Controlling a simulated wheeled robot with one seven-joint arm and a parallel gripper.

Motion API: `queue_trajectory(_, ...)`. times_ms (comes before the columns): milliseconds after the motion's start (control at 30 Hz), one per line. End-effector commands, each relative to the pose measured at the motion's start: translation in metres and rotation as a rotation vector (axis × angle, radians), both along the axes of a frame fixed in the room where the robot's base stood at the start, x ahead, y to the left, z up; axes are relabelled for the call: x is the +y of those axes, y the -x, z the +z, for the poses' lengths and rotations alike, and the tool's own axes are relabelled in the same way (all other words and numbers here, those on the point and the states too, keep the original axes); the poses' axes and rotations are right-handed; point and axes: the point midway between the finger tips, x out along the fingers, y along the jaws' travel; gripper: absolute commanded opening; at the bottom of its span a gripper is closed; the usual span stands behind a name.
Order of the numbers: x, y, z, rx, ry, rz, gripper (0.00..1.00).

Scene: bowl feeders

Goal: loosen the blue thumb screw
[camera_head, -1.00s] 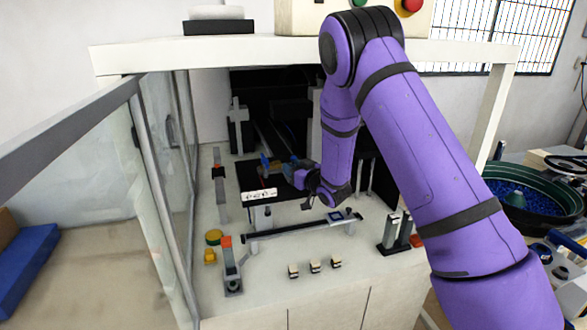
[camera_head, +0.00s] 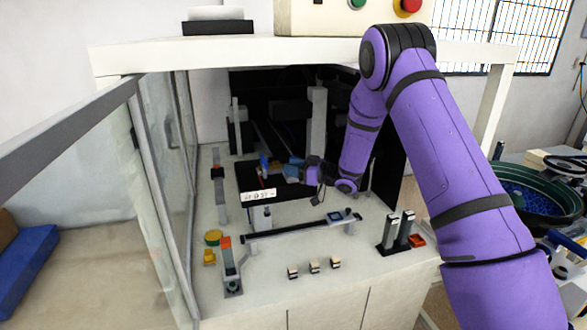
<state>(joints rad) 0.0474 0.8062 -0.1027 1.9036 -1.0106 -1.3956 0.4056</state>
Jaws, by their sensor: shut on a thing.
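A blue piece, which looks like the blue thumb screw (camera_head: 292,171), is at the right part of the black plate (camera_head: 252,181) inside the machine. It is small and partly hidden by the gripper. My dark gripper (camera_head: 302,172) reaches it from the right and is shut on it. The fingertips are too small to make out clearly. A second, upright blue part (camera_head: 264,164) stands to the left on the same plate, apart from the gripper.
A white frame and a glass door (camera_head: 165,150) bound the left side. A dark rail (camera_head: 300,227) lies in front of the plate. Two upright cylinders (camera_head: 397,231) stand at right, and several small switches (camera_head: 314,267) sit at the front edge.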

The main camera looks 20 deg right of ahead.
Motion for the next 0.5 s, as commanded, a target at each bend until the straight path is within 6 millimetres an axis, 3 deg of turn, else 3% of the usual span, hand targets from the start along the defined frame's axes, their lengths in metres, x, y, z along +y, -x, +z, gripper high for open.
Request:
queue_trajectory(367,-0.0002,0.0001,-0.0006,0.001,0.0,0.005,0.1)
queue_trajectory(400,-0.0002,0.0001,-0.0007,0.001,0.0,0.005,0.38)
queue_trajectory(500,-0.0002,0.0001,-0.0006,0.001,0.0,0.005,0.59)
